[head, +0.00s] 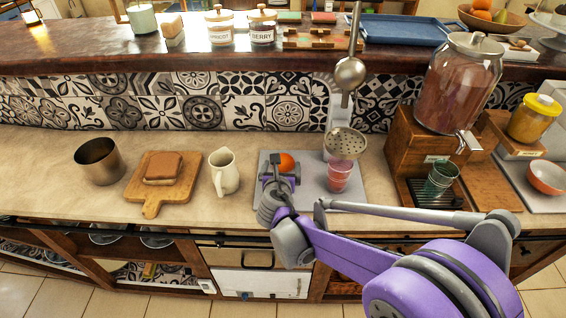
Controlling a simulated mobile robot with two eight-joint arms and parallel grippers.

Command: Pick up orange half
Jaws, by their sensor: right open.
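The orange half (287,161) shows as a small round orange shape on the grey tray (313,198), left of the pink glass. My right gripper (283,172) is right at it, on the near side, with its open fingers around or just in front of the lower part of the fruit. Part of the orange half is hidden behind the gripper, and I cannot tell whether they touch. My left gripper is not in view.
A pink glass (339,176) stands close on the right, under a metal strainer (346,143). A white pitcher (224,172) and a wooden board (164,183) with bread stand to the left. A drink dispenser (460,85) stands at right.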

